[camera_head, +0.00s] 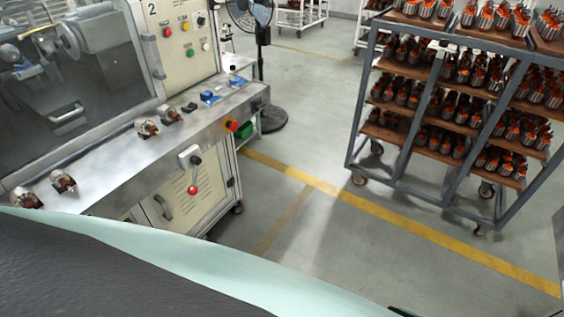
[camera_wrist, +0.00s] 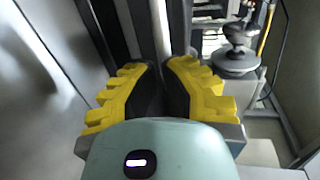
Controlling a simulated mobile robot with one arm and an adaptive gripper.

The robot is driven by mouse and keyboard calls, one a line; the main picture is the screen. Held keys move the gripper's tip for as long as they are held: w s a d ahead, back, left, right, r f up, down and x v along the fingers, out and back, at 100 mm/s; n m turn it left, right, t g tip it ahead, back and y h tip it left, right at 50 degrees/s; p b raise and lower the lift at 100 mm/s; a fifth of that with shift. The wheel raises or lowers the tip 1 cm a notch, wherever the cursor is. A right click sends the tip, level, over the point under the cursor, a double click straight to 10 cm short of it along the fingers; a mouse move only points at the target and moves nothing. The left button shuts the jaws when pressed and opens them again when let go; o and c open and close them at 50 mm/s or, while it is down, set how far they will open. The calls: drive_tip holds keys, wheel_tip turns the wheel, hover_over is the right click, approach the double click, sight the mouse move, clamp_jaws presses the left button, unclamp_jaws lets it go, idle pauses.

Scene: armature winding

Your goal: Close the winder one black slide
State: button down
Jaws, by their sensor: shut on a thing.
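In the wrist view, my gripper (camera_wrist: 165,85) has yellow stepped fingers with dark inner pads, drawn close together. It is shut on a dark upright bar (camera_wrist: 147,28) that runs up from between the fingers, which looks like the black slide. The part between the pads is hidden by the fingers. The slide and my gripper do not show in the head view. The machine in the head view bears the number 2 on its panel (camera_head: 175,60).
In the wrist view, a grey metal panel (camera_wrist: 35,90) is at left and a dark round knob (camera_wrist: 238,35) at right. In the head view, a rack (camera_head: 400,150) of armatures stands right, a fan (camera_head: 262,60) behind. The floor between is clear.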

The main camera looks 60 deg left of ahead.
drive_tip(key=shift+b+x, duration=0.65)
drive_tip(key=shift+x, duration=0.3)
drive_tip(key=shift+w, duration=0.15)
drive_tip(key=shift+a, duration=0.1)
